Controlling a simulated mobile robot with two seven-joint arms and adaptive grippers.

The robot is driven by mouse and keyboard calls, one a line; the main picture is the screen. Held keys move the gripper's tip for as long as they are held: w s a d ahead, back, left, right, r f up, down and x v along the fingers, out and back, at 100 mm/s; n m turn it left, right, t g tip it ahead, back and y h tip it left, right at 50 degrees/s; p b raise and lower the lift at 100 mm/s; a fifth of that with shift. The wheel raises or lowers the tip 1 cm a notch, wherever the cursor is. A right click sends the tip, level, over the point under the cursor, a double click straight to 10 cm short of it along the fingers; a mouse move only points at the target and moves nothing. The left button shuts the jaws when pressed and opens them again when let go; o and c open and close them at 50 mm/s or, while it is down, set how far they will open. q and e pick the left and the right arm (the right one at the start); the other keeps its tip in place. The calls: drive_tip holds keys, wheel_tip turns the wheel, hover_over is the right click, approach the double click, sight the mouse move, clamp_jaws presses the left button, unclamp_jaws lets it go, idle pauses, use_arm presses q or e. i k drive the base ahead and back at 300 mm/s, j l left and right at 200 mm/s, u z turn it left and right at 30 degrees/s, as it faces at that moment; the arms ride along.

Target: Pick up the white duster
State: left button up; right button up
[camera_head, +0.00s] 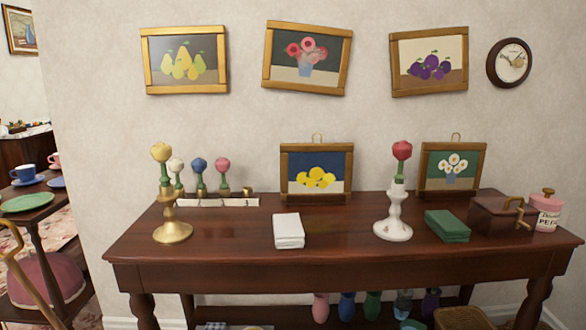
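A white, flat, folded-looking stack (289,231) lies on the dark wooden table (340,240), left of the middle and near the front edge. It looks like a folded white duster cloth. A similar green stack (447,226) lies further right. A white-headed flower-like piece (177,167) stands at the back left beside a blue one (199,166) and a pink one (223,166). Neither of my grippers shows in the view.
A brass candlestick (172,222) and a white candlestick (393,218) stand on either side of the white stack. A brown box with a crank (497,215) and a pink jar (546,212) fill the right end. A tea trolley (42,190) stands left.

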sight(288, 233)
drive_tip(key=i+l, duration=0.2)
drive_tip(key=l, duration=0.15)
drive_tip(key=i+l, duration=0.25)
drive_tip(key=i+l+u, duration=0.1)
drive_tip(key=l+u, duration=0.15)
drive_tip(key=i+l+u, duration=0.1)
drive_tip(key=l+u, duration=0.2)
drive_tip(key=i+l+u, duration=0.1)
drive_tip(key=l+u, duration=0.15)
